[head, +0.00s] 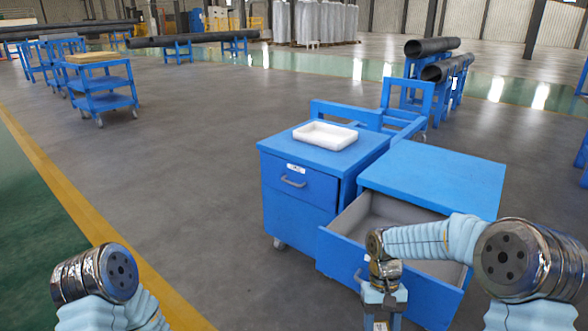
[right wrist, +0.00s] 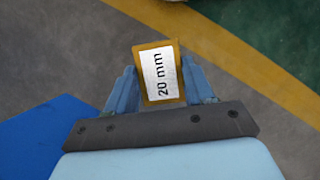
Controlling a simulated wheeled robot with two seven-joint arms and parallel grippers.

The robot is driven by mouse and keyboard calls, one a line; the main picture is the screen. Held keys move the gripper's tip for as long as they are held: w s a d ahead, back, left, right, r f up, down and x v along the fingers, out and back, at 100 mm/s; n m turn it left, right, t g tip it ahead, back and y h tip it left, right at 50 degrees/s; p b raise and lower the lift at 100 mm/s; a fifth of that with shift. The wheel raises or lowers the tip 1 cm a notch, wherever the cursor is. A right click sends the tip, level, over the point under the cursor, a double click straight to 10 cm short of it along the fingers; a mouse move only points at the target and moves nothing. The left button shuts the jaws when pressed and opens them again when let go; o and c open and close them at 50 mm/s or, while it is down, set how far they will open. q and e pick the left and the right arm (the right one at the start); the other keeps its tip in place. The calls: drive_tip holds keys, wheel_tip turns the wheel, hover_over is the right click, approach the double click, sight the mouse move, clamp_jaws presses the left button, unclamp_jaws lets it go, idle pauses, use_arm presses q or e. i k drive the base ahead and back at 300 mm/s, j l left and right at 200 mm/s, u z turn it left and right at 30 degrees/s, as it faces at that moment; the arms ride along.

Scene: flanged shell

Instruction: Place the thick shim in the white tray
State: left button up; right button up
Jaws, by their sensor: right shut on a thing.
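A shim (right wrist: 161,75) with a brass-coloured edge and a white label reading "20 mm" is held between the fingers of my right gripper (right wrist: 162,88) in the right wrist view. In the head view my right gripper (head: 384,300) points down at the bottom, in front of the open drawer; the shim's label (head: 380,326) shows at the lower picture edge. The white tray (head: 316,144) is on top of the left blue cabinet, beyond and to the left of the gripper. It looks empty. My left arm shows at the lower left, but its gripper is out of view.
The left blue cabinet (head: 300,207) has a closed drawer. The right blue cabinet (head: 440,180) has an open drawer (head: 345,258) jutting towards me, its visible inside empty. A blue frame cart (head: 350,112) stands behind. Floor to the left is clear.

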sight(325, 138)
drive_tip(key=i+j+u, duration=0.3)
drive_tip(key=i+u, duration=0.15)
drive_tip(key=i+j+u, duration=0.1)
drive_tip(key=i+u, duration=0.4)
drive_tip(key=i+z, duration=0.15)
drive_tip(key=i, duration=0.25)
drive_tip(key=i+j+z, duration=0.15)
drive_tip(key=i, duration=0.25)
